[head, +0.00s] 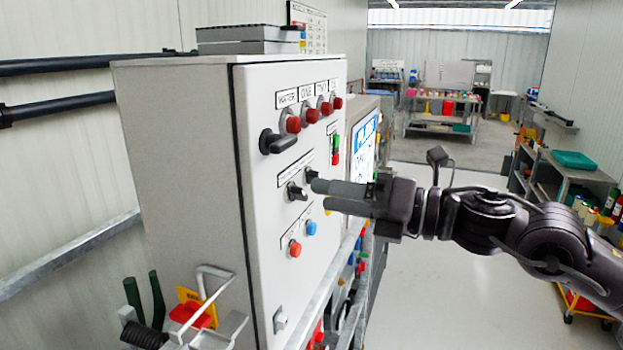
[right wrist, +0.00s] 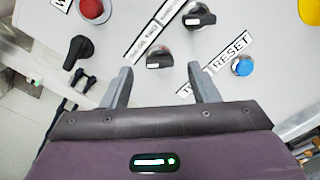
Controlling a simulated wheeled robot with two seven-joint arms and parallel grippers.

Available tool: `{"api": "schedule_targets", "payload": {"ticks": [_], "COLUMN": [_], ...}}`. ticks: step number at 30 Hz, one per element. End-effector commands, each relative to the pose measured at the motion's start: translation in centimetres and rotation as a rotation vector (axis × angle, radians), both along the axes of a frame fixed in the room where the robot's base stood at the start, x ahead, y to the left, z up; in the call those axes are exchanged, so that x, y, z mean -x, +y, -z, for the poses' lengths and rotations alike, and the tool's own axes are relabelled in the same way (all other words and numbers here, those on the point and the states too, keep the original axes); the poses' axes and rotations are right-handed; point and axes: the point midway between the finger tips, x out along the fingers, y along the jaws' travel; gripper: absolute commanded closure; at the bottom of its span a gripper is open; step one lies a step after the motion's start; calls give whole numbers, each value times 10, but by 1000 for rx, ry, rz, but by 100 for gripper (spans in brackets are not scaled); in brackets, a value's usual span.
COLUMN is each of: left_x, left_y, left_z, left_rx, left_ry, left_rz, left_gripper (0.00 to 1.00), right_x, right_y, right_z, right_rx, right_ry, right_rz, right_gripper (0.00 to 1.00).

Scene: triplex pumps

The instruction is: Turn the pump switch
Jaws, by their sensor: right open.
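A pale grey control cabinet (head: 180,150) carries two small black rotary switches on its front, under slanted labels that I cannot read for sure. The near switch (head: 296,191) also shows in the right wrist view (right wrist: 160,55), ahead of my fingertips and roughly midway between them. The far switch (head: 312,175) is up and to the right in the right wrist view (right wrist: 199,18). My right gripper (head: 322,195) is open and empty, pointing at the panel; its fingers (right wrist: 162,82) appear apart from the near switch. My left gripper is not in view.
A larger black handle (head: 278,141) and several red knobs (head: 310,115) sit higher on the panel. A blue button (head: 311,228) and a red-orange button (head: 295,248) are below the switches. A metal rail (head: 335,290) runs along the cabinet front.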

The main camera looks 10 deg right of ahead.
Motion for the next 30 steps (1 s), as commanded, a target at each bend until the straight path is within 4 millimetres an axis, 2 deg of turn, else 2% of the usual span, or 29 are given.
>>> {"api": "schedule_targets", "payload": {"ticks": [1,9,20,30], "left_x": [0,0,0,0], "left_y": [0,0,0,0], "left_z": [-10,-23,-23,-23], "left_rx": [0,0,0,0], "left_ry": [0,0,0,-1], "left_rz": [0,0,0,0], "left_gripper": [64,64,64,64], "right_x": [-3,-19,-21,-21], "right_y": [8,29,32,31], "right_z": [-6,-2,0,1], "right_rx": [-4,-1,1,1], "right_ry": [1,0,1,2], "right_rz": [-6,-2,0,0], "right_gripper": [45,45,47,90]}}
